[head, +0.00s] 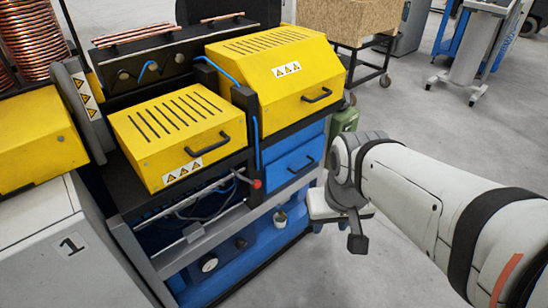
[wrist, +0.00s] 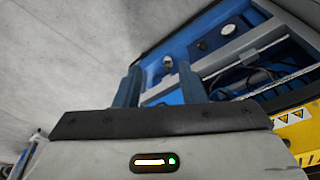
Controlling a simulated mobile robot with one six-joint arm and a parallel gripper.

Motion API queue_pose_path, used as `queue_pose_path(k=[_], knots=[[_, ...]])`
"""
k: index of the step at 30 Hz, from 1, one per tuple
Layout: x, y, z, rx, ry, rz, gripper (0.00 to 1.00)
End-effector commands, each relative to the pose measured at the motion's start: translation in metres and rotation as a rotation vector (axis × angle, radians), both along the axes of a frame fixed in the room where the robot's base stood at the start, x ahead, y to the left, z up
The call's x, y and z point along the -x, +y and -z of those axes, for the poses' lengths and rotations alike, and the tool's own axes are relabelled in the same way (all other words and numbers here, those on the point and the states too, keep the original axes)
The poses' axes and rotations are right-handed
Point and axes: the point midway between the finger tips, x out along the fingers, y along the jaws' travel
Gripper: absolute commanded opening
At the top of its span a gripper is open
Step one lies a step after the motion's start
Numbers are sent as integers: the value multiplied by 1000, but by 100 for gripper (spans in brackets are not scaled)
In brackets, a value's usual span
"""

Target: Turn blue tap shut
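The machine has a blue lower cabinet (head: 258,245) with a round gauge (head: 209,263) and a black knob (head: 241,243) on its front. I cannot surely pick out a blue tap. A small pale round fitting (head: 280,217) sits at the cabinet's right side; what looks like the same fitting (wrist: 167,62) shows between my fingers, beyond them, in the wrist view. My gripper (head: 357,243) hangs to the right of the machine, apart from it. In the wrist view my gripper (wrist: 158,84) has its two fingers spread with nothing between them.
A white cabinet (head: 70,250) stands at left. The floor (head: 420,100) behind my arm is open.

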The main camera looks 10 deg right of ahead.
Motion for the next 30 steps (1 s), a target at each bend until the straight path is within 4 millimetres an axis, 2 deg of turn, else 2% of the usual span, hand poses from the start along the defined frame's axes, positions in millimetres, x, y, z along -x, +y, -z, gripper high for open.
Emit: queue_pose_path(k=[5,8,10,14,18,20,24,26,30], knots=[[-5,-1,2,5,-4,1,36],[-24,-7,10,25,-27,3,36],[-48,-21,19,50,-58,12,36],[-113,-40,44,110,-142,1,36],[-189,-60,79,165,-247,-33,36],[-220,-67,96,183,-290,-53,36],[-288,-81,144,206,-392,-111,36],[-315,-86,168,209,-433,-140,36],[-370,-93,230,189,-528,-212,36]])
